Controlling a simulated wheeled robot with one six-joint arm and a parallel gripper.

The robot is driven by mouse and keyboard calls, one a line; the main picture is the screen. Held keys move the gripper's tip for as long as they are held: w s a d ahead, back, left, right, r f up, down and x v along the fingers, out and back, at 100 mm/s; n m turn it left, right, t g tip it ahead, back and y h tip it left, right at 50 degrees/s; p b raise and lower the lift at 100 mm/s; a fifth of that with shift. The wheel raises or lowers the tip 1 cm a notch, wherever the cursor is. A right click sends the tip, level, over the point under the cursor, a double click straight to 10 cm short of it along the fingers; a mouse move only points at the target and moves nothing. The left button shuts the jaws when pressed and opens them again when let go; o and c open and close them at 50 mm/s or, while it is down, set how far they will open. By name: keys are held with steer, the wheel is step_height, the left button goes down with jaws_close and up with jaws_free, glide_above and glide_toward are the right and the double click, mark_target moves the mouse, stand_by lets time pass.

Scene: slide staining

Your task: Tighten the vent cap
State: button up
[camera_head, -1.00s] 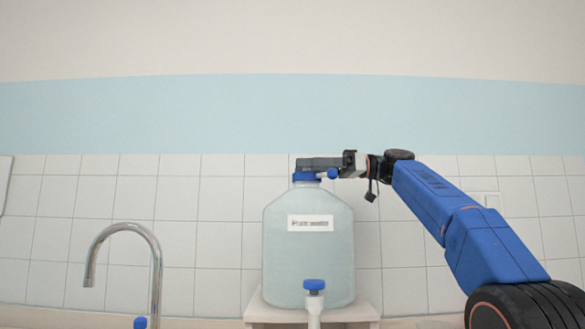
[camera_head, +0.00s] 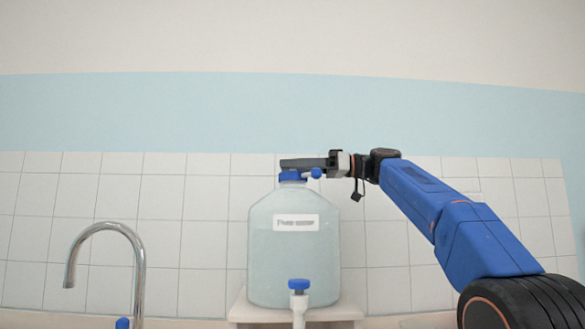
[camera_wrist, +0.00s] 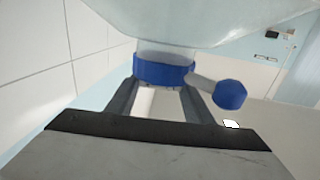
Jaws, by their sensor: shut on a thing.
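The blue vent cap (camera_head: 293,176) sits on the neck of a large translucent bottle (camera_head: 293,255) with a printed label. A short side arm with a blue round knob (camera_head: 316,173) sticks out from the cap to the right. My gripper (camera_head: 290,164) reaches in from the right at the top of the bottle, and its fingers are shut on the cap. In the wrist view the two dark fingers flank the blue cap (camera_wrist: 163,69), and the knob (camera_wrist: 229,95) is outside the fingers, to the right. The bottle appears upright.
The bottle stands on a pale stand (camera_head: 297,313). A tap with a blue handle (camera_head: 299,286) is at its lower front. A curved metal faucet (camera_head: 137,262) rises at the left.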

steer(key=m+t+h, duration=0.1)
steer(key=m+t, duration=0.1)
steer(key=t, duration=0.1)
steer(key=m+t+h, duration=0.1)
steer(key=m+t, duration=0.1)
steer(key=t, duration=0.1)
steer(key=shift+s+t, duration=0.2)
steer(key=shift+t, duration=0.1)
steer(key=m+t+h, duration=0.3)
steer(key=m+t, duration=0.1)
steer(key=t, duration=0.1)
steer(key=shift+w+h, duration=0.1)
steer(key=shift+h, duration=0.3)
steer(key=shift+m+t+h, duration=0.4)
steer(key=shift+m, duration=0.2)
steer(key=shift+m+t+h, duration=1.3)
steer(key=shift+m+h, duration=0.4)
steer(key=shift+h, duration=0.6)
steer(key=shift+w+f+m+t+h, duration=0.1)
steer(key=shift+m+t+h, duration=0.25)
steer(key=shift+m+h, duration=1.15)
steer(key=shift+m+t+h, duration=0.35)
steer(key=shift+m+h, duration=0.45)
steer(key=shift+h, duration=1.3)
steer(key=o, duration=1.5)
